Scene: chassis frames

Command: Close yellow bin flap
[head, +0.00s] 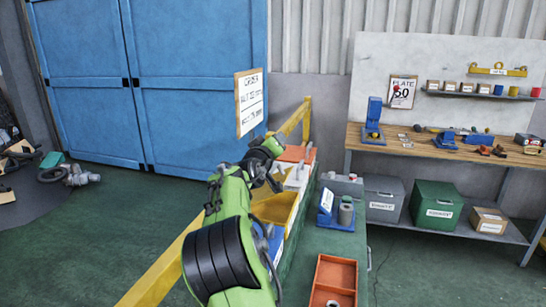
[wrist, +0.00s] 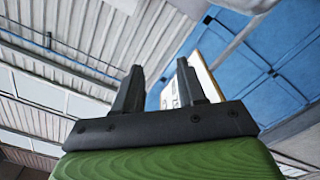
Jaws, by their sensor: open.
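A yellow bin (head: 281,213) stands in a row of coloured bins, right behind my arm in the head view. My arm hides part of it, and I cannot clearly tell its flap from its body or how far the flap stands open. My green arm reaches up over the left side of the row, with its dark wrist above and behind the yellow bin. My gripper (wrist: 160,68) is open and empty in the wrist view. The wrist view shows no bin, only wall, ceiling, a sign and blue doors past the fingers.
A yellow rail (head: 155,277) runs along the left of the row, with a sign board (head: 249,102) above it. White (head: 298,178) and orange (head: 296,154) items sit behind the yellow bin. An orange tray (head: 334,278) is at front right. Green floor is open at left.

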